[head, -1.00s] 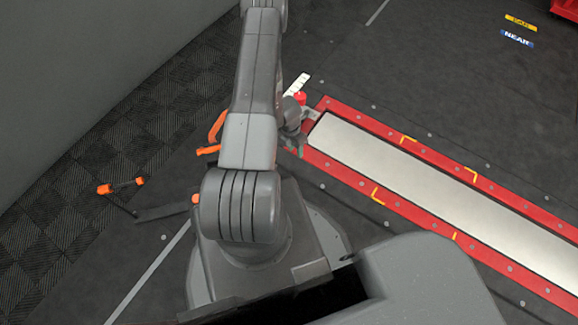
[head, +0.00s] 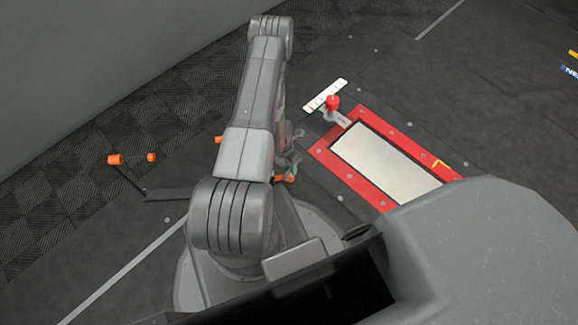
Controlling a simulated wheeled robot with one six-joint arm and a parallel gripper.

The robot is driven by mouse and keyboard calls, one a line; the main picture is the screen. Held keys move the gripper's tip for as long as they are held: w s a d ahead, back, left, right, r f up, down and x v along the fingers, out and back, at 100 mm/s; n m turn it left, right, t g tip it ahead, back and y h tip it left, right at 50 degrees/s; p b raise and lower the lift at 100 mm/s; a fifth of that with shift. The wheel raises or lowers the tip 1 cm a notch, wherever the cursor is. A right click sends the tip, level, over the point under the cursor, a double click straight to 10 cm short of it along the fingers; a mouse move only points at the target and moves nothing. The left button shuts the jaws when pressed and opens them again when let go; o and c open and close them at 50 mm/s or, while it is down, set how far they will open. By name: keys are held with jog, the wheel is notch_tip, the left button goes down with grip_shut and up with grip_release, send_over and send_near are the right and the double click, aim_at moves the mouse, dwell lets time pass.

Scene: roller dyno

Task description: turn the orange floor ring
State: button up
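Two orange pieces show beside my arm: one at its left edge (head: 219,139) and one low at its right edge (head: 285,178). They may be parts of the orange floor ring, most of which would be hidden behind my arm. My gripper (head: 290,158) is only partly in view, as grey parts past the right side of the arm, just above the right orange piece. I cannot tell whether it touches that piece, or whether its fingers are open or shut.
A red-framed roller bed (head: 318,150) with a pale plate (head: 385,165) lies to the right. A red-knobbed lever (head: 332,102) stands at its corner by a white marked strip (head: 325,95). An orange-ended dark bar (head: 115,159) lies on the floor at left. A grey wall fills the upper left.

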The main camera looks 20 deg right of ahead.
jog(key=shift+c, duration=0.3)
grip_shut()
jog(key=shift+w+m+p, duration=0.1)
jog(key=shift+m+p, duration=0.35)
jog(key=shift+m, duration=0.75)
jog(key=shift+d+m+y, duration=0.1)
jog(key=shift+m+y, duration=0.2)
jog(key=shift+m, duration=0.3)
jog(key=shift+d+f+m+y+b, duration=0.1)
jog(key=shift+m+y+b, duration=0.2)
jog(key=shift+m+b, duration=1.2)
jog(key=shift+m, duration=1.1)
jog(key=shift+y, duration=0.3)
